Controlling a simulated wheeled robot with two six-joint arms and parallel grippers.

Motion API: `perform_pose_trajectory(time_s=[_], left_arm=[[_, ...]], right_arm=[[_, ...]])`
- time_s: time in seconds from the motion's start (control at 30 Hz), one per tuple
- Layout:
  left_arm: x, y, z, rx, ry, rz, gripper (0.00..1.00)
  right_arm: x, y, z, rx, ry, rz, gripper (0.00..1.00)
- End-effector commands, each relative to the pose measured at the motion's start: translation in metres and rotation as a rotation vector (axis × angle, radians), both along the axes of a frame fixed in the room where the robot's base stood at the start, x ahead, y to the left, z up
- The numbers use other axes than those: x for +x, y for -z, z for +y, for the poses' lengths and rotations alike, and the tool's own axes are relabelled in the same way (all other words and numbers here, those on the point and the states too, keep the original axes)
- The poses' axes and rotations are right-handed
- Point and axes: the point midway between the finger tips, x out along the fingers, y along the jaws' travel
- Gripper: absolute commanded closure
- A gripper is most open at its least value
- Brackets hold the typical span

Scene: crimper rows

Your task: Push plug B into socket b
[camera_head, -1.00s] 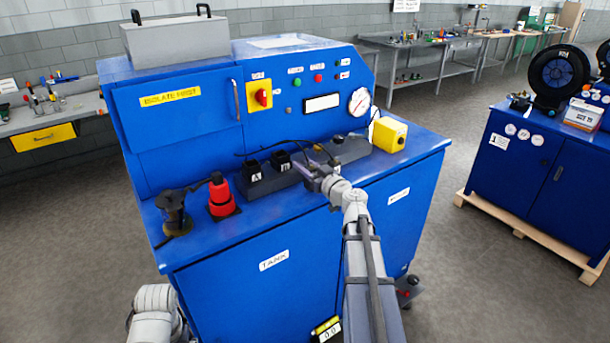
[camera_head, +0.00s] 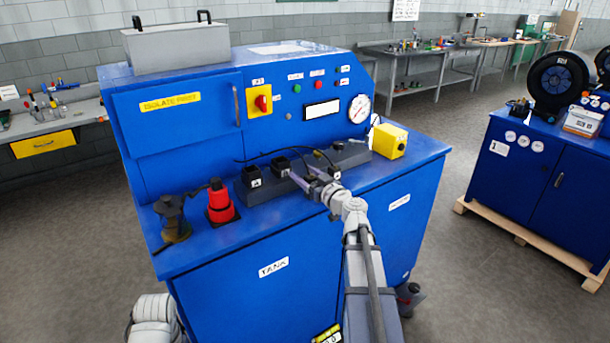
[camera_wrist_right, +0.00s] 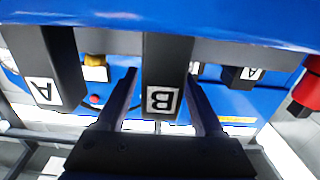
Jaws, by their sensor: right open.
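A dark block labelled B, which I take as plug B (camera_wrist_right: 163,85), shows between the fingers of my right gripper (camera_wrist_right: 163,76) in the wrist view. The fingers are open, one on each side; I cannot tell if they touch it. A similar block labelled A (camera_wrist_right: 40,85) stands to its left there. The gripper hides part of that block and the plug. My left gripper is out of view.
A red piece (camera_head: 219,203) and a dark fitting (camera_head: 173,215) stand on the bench at left. A yellow box (camera_head: 388,141) is at right, beside a second dark block (camera_head: 350,154). A thin black cable (camera_head: 262,157) runs behind the gripper.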

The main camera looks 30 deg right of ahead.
Motion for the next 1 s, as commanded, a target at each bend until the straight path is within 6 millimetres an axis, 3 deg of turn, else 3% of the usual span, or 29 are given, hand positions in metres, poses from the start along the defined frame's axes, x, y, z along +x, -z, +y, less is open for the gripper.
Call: perform_pose_trajectory(time_s=[0.17,0.6,0.8,0.97,1.0], left_arm=[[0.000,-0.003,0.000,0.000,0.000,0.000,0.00],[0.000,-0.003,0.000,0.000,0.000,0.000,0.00],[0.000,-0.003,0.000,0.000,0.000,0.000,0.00],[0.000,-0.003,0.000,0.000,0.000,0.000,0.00],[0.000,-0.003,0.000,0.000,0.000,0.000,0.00]], right_arm=[[-0.015,-0.003,0.000,0.000,0.001,0.000,0.31],[-0.099,-0.003,-0.007,0.000,0.003,0.000,0.31],[-0.117,-0.003,-0.009,0.000,0.002,0.000,0.31],[-0.120,-0.003,-0.009,0.000,0.000,0.000,0.31],[-0.120,-0.003,-0.009,0.000,-0.002,0.001,0.26]])
